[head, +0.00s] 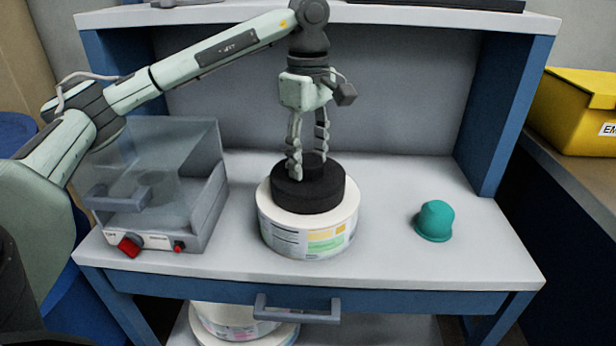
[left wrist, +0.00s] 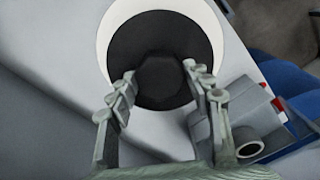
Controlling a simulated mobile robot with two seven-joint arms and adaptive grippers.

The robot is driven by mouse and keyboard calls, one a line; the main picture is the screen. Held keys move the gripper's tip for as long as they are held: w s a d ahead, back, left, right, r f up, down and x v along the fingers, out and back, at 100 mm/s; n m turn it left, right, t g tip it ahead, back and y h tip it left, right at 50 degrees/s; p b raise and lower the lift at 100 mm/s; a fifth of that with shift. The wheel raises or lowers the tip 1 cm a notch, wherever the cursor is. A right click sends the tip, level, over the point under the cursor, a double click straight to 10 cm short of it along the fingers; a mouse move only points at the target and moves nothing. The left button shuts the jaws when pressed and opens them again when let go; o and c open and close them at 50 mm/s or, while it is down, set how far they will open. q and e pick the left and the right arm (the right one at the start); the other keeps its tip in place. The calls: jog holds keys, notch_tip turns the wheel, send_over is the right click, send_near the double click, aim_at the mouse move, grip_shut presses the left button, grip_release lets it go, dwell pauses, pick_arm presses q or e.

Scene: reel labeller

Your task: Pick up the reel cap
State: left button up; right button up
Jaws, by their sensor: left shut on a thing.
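The reel cap (head: 308,197) is a black disc with a smaller raised knob in its middle. It sits on top of a white label reel (head: 290,238) with coloured print, standing on the white bench top. My left gripper (head: 309,166) points straight down and is shut on the cap's knob, one finger on each side. In the left wrist view, the cap (left wrist: 165,35) is dark and round, with the reel's white rim (left wrist: 118,22) around it. The left gripper's fingertips (left wrist: 160,74) flank the knob. My right gripper is not in view.
A clear-lidded box (head: 205,205) with red knobs stands left of the reel. A teal dome-shaped object (head: 435,221) stands to the right. Blue side panels and an upper shelf (head: 420,16) frame the bench. The bench top between reel and teal object is clear.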

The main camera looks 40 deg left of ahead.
aim_at(309, 159)
pick_arm(q)
jog(key=shift+r, duration=0.15)
jog(key=shift+r, duration=0.6)
notch_tip(309, 159, up, 3)
jog(key=shift+f, duration=0.1)
jog(key=shift+s+a+r, duration=0.15)
jog(key=shift+s+r, duration=0.4)
jog(key=shift+s, duration=0.2)
jog(key=shift+s+r+p, duration=1.4)
jog(key=shift+s+r, duration=1.55)
jog(key=shift+s, duration=2.1)
notch_tip(309, 159, up, 7)
jog(key=shift+a, duration=0.35)
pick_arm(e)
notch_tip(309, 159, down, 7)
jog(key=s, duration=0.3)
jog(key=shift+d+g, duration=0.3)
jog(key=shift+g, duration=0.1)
pick_arm(q)
jog(key=shift+f, duration=0.15)
